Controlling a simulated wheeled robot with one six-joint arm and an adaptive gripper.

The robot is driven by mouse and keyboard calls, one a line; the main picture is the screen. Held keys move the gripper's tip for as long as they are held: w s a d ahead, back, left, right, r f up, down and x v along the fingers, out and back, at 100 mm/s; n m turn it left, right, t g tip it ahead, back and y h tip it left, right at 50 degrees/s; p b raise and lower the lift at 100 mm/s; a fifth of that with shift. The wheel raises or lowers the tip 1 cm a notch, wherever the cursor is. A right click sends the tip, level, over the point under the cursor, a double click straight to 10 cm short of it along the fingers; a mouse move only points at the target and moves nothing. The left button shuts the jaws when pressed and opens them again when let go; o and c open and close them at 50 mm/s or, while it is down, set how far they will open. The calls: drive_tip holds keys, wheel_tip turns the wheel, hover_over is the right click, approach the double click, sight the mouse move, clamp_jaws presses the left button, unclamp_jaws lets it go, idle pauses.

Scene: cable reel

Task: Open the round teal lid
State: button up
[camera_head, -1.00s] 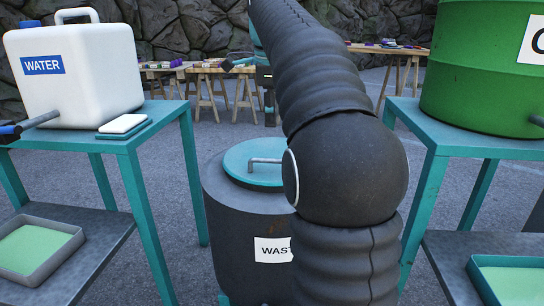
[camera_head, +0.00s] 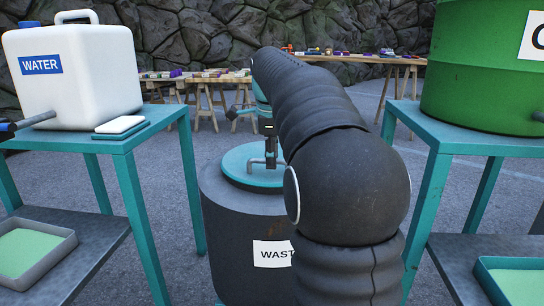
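The round teal lid (camera_head: 236,164) lies flat on top of a dark waste bin (camera_head: 240,225) in the middle of the view. A bent metal handle (camera_head: 256,162) stands up from the lid. My gripper (camera_head: 270,155) points down at the handle, at the lid's middle. It looks close to the handle, but I cannot tell whether it touches it. Its fingers are small and partly merge with the handle, so their opening is unclear. My dark arm hides the right side of the lid and bin.
A teal table (camera_head: 122,142) at left holds a white water container (camera_head: 75,75). A teal table (camera_head: 433,139) at right holds a green drum (camera_head: 480,70). Trays sit on their lower shelves. Wooden tables (camera_head: 215,82) with small items stand behind. Paved floor lies between.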

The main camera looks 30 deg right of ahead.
clamp_jaws()
